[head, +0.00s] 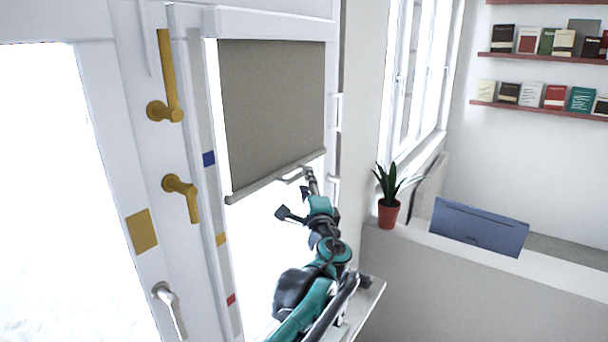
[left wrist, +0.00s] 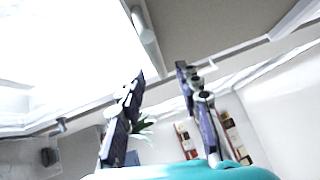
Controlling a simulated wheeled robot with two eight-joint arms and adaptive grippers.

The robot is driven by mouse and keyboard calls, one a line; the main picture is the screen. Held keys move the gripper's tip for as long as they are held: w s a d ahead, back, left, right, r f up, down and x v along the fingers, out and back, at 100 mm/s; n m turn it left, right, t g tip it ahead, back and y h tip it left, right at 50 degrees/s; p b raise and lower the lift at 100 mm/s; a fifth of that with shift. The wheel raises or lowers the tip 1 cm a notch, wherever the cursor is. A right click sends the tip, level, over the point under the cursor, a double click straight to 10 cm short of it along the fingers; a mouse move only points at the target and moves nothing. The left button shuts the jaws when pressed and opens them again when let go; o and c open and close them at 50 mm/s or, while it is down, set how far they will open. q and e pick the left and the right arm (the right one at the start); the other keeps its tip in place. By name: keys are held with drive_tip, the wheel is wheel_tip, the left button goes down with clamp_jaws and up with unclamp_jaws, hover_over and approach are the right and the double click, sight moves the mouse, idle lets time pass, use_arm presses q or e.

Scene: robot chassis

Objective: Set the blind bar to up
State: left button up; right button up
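The grey-brown blind (head: 270,105) hangs over the upper part of a bright window. My right gripper is not in view.
A potted plant (head: 389,213) and a blue panel (head: 478,228) are at the right, by a white ledge. Bookshelves (head: 540,59) hang on the far wall.

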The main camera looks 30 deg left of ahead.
sight(301, 173)
use_arm(q)
drive_tip(key=w+a, duration=0.1)
drive_tip(key=a, duration=0.1)
drive_tip(key=w+a, duration=0.1)
drive_tip(key=a, duration=0.1)
drive_tip(key=shift+w+r, duration=0.3)
drive_tip(key=shift+w+d, duration=0.25)
drive_tip(key=shift+d, duration=0.05)
drive_tip(key=shift+s+a, duration=0.1)
drive_tip(key=shift+a, duration=0.1)
clamp_jaws()
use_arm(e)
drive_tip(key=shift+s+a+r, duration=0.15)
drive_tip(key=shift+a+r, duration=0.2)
use_arm(q)
drive_tip(key=shift+r+p, duration=0.1)
drive_tip(key=shift+p, duration=0.2)
wheel_tip(301, 173, up, 26)
drive_tip(key=p, duration=1.4)
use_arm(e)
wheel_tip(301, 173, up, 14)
use_arm(q)
unclamp_jaws()
drive_tip(key=shift+d, duration=0.15)
